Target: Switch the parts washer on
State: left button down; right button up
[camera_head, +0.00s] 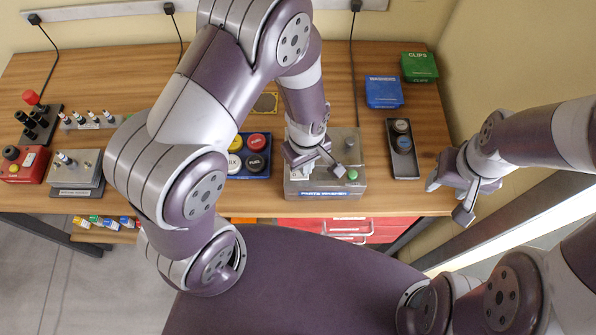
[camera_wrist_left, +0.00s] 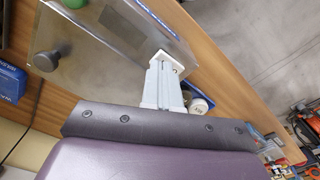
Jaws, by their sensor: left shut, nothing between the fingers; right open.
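The parts washer (camera_head: 325,187) is a grey metal box with a blue front label on the wooden bench. A green button (camera_head: 352,174) sits near its front right corner and a grey knob (camera_wrist_left: 45,60) further back. My left gripper (camera_head: 301,172) is over the front left of the box. In the wrist view its shut, empty fingers (camera_wrist_left: 165,66) reach down to a small pale-framed part on the box top. They hide most of that part, so its setting and any contact cannot be told. My right gripper (camera_head: 434,184) is open and empty at the bench's right edge.
Left of the washer is a blue box (camera_head: 236,168) with several round buttons. Blue (camera_head: 383,92) and green (camera_head: 419,67) bins stand behind. Red drawers (camera_head: 385,230) are under the bench.

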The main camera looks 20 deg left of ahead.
pick_arm(q)
jog(key=shift+f+b, duration=0.65)
jog(key=shift+f, duration=0.3)
dwell(0.6)
notch_tip(320, 180, up, 7)
jog(key=p, duration=0.6)
jog(key=shift+r+p, duration=0.15)
jog(key=shift+p, duration=0.25)
